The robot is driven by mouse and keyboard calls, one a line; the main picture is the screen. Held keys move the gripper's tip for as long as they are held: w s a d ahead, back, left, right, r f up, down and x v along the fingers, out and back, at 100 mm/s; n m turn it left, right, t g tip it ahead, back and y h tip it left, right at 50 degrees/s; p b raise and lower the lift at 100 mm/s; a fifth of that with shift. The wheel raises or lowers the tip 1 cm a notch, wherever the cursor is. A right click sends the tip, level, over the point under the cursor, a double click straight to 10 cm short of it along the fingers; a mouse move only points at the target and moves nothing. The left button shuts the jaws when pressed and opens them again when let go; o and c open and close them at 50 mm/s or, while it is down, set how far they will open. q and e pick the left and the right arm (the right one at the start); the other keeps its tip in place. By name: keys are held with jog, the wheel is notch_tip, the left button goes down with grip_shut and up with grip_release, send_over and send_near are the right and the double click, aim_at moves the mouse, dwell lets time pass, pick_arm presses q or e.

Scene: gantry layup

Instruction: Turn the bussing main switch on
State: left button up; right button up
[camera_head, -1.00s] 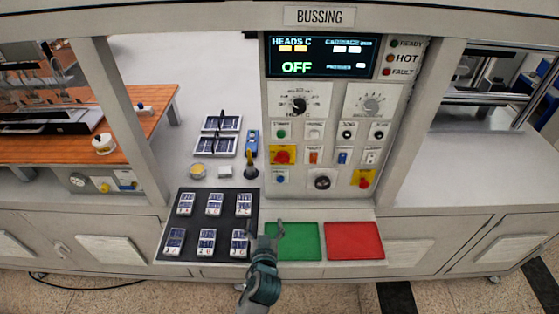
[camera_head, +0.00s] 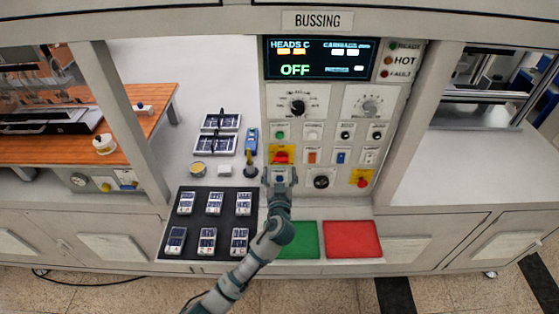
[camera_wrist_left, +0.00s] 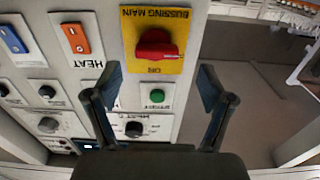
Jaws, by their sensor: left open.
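The bussing main switch (camera_head: 281,157) is a red rotary knob on a yellow plate, on the left side of the control panel. In the left wrist view the red knob (camera_wrist_left: 155,47) shows close up, with its plate's lettering upside down. My left gripper (camera_head: 280,181) is just below the switch in the head view. In the wrist view the left gripper (camera_wrist_left: 160,80) is open, its fingers spread wide and empty, with the knob beyond the tips. The two look apart. The display (camera_head: 320,57) reads OFF. My right gripper is not in view.
Around the switch are a green button (camera_wrist_left: 156,96), an orange HEAT rocker (camera_wrist_left: 75,38) and a blue rocker (camera_wrist_left: 14,39). A second red knob (camera_head: 362,180) on yellow sits lower right. Green (camera_head: 305,240) and red (camera_head: 353,239) pads lie in front; a black tray (camera_head: 208,225) is left.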

aim_at(281, 162)
pick_arm(q)
jog(key=w, duration=0.4)
jog(key=shift+w+d, duration=0.15)
jog(key=shift+d, duration=0.25)
jog(key=shift+w, duration=0.15)
jog(key=shift+a, duration=0.15)
jog(key=shift+a, duration=0.1)
jog(key=shift+c, duration=0.5)
jog(key=c, duration=1.1)
